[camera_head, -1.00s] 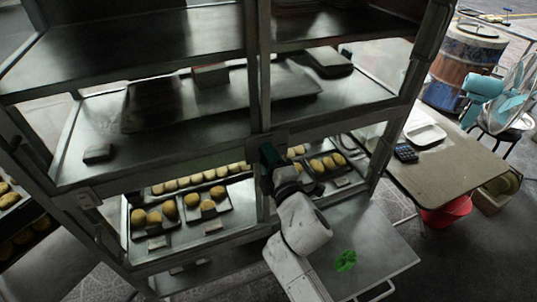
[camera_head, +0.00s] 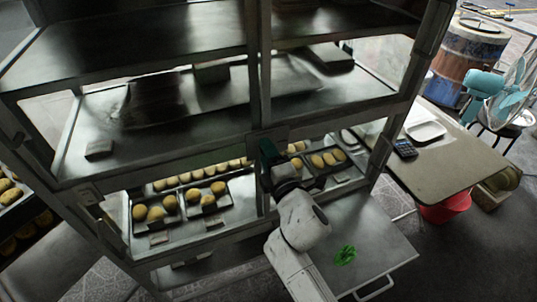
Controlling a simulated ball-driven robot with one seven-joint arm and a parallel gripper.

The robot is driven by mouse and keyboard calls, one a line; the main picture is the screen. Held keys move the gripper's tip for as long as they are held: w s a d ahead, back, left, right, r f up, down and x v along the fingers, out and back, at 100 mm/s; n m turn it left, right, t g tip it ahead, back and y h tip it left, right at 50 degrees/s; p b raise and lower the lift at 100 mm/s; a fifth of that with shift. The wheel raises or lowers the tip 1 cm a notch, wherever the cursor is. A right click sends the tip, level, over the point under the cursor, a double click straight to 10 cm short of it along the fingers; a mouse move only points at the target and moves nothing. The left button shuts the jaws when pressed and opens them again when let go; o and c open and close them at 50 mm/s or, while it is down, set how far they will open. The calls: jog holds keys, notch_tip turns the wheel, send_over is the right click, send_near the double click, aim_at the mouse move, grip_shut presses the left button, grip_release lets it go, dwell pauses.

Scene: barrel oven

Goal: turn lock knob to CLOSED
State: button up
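My gripper (camera_head: 270,153) is at the middle upright of a metal shelf cabinet (camera_head: 259,90), against the plate where the upright meets the cross rail. A dark green part shows at its tip. My white and black arm reaches up to it from below. The lock knob cannot be made out; the gripper and wrist cover that spot. Its position, and whether the fingers are open or shut, cannot be told.
Trays of yellow buns (camera_head: 205,194) lie on the lower shelf on both sides of the upright. A metal side table (camera_head: 372,240) with a green item (camera_head: 345,256) stands at lower right. A beige table (camera_head: 445,165), a red bucket (camera_head: 446,208) and a teal fan (camera_head: 500,90) are further right.

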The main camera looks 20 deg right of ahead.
jog(key=shift+o, duration=1.1)
jog(key=shift+d, duration=0.1)
jog(key=shift+s, duration=0.15)
jog(key=s+b, duration=0.1)
jog(key=s, duration=0.9)
jog(key=shift+s, duration=0.3)
